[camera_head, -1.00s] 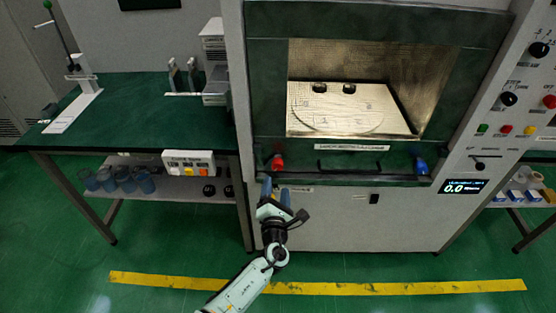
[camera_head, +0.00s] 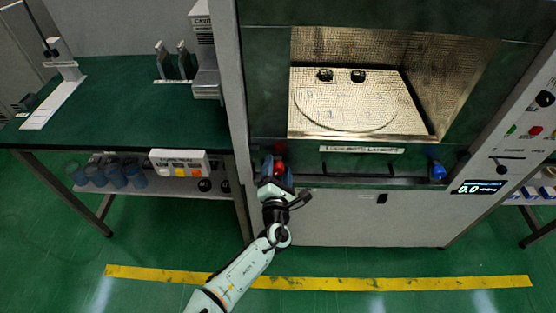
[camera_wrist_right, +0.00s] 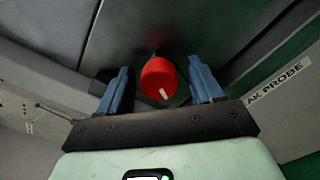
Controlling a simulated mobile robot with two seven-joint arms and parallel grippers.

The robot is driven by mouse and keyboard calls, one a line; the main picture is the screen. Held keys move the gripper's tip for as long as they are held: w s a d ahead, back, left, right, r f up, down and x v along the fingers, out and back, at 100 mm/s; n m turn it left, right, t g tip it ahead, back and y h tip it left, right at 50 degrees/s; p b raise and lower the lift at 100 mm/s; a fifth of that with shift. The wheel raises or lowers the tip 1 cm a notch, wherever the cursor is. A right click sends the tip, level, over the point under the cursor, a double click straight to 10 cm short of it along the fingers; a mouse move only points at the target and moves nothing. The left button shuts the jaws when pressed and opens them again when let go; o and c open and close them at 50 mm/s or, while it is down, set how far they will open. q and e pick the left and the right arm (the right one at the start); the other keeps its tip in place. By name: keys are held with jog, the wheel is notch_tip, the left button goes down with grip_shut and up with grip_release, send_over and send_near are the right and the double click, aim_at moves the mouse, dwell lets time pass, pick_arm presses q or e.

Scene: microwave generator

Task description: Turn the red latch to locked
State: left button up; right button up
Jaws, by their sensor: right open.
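The red latch (camera_head: 279,168) is a round red knob at the lower left of the microwave cavity's front. In the right wrist view the red latch (camera_wrist_right: 159,79) shows a short white mark on its face. My right gripper (camera_head: 277,172) is at the latch. In the right wrist view the gripper (camera_wrist_right: 160,88) is open, with its blue fingers on either side of the knob and a gap on both sides. Its fingers partly hide the knob in the head view. My left gripper is not in view.
A blue knob (camera_head: 437,171) sits at the right of the same front. The cavity holds a light plate (camera_head: 360,105). A green-topped table (camera_head: 120,105) stands at the left. A label reading "AK PROBE" (camera_wrist_right: 279,86) is right of the latch.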

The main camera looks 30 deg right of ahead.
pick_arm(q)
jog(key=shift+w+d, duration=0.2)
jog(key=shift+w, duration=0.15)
pick_arm(e)
jog(key=shift+w+d, duration=0.15)
jog(key=shift+w, duration=0.1)
jog(key=c, duration=1)
jog(key=shift+m, duration=0.4)
jog(key=m, duration=0.3)
jog(key=shift+r+m+p, duration=0.1)
jog(key=shift+m+p, duration=0.2)
jog(key=shift+p, duration=0.05)
jog(key=m, duration=0.4)
jog(key=shift+m, duration=0.3)
jog(key=shift+c, duration=0.2)
jog(key=m, duration=0.4)
jog(key=shift+m+p, duration=0.3)
jog(key=shift+p, duration=0.05)
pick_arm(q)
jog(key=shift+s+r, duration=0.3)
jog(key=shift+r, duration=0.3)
pick_arm(e)
jog(key=shift+o, duration=0.3)
jog(key=shift+m, duration=2.2)
jog(key=shift+r, duration=0.1)
